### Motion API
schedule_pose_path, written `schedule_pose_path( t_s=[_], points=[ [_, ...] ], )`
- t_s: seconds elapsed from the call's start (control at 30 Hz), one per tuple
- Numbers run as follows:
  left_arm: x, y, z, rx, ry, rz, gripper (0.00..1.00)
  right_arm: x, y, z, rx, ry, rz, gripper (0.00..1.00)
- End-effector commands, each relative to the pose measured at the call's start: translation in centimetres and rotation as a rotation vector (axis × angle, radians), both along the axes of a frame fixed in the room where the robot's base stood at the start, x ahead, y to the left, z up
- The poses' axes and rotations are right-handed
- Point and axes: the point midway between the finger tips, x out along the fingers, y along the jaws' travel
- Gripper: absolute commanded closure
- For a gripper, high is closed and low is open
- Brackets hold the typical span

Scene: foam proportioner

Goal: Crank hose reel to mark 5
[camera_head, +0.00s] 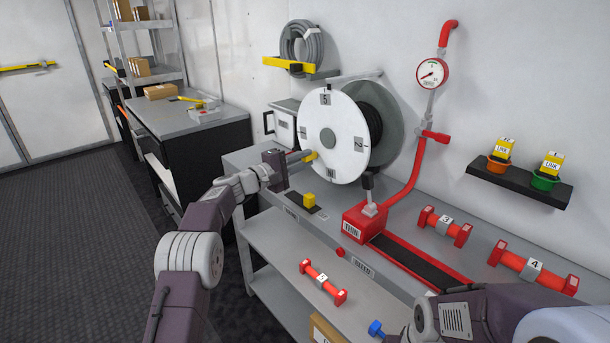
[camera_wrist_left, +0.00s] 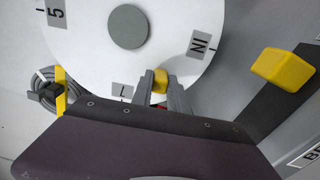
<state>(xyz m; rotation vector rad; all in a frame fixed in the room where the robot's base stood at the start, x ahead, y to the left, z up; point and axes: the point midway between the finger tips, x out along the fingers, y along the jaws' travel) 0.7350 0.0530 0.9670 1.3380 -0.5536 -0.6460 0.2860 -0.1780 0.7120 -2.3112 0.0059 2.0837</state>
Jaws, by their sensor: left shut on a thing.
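The hose reel has a white disc face (camera_head: 338,118) with grey label plates around its rim and a dark drum behind it. The plate marked 5 (camera_head: 325,99) is at the top; in the left wrist view the 5 plate (camera_wrist_left: 57,12) is at upper left. The yellow crank knob (camera_head: 311,156) sits at the disc's lower left; it also shows in the left wrist view (camera_wrist_left: 161,80). My left gripper (camera_head: 302,157) is shut on this knob, its two fingers on either side. My right arm enters at lower right; its gripper is out of view.
A yellow block (camera_head: 309,200) stands on the bench (camera_head: 256,160) below the reel. A red-based lever (camera_head: 367,218), red pipe with gauge (camera_head: 432,74) and red numbered couplings (camera_head: 445,226) lie to the right. A coiled hose (camera_head: 302,46) hangs behind.

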Motion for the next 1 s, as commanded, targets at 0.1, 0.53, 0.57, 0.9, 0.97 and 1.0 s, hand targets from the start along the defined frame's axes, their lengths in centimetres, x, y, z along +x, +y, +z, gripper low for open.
schedule_pose_path(
  t_s=[0.1,0.53,0.57,0.9,0.97,1.0],
  points=[
    [0.0,0.1,-0.1,0.043,-0.042,0.001,1.0,0.0,0.0,-1.3,0.0,0.0,0.0,1.0],
    [0.0,0.0,0.7,0.11,-0.108,0.0,1.0,0.0,0.0,-2.3,0.0,0.0,0.0,1.0],
    [0.0,0.0,0.7,0.11,-0.109,-0.001,1.0,0.0,0.0,-2.3,0.0,0.0,0.0,1.0],
    [0.0,0.0,0.8,0.11,-0.109,-0.001,1.0,0.0,0.0,-2.2,0.0,0.0,0.0,1.0],
    [0.0,0.0,0.8,0.11,-0.109,-0.001,0.63,0.0,0.0,-2.2,0.0,0.0,0.0,1.0],
    [0.0,0.0,0.8,0.11,-0.109,-0.001,0.58,0.0,0.0,-2.2,0.0,0.0,0.0,1.0]
  ],
)
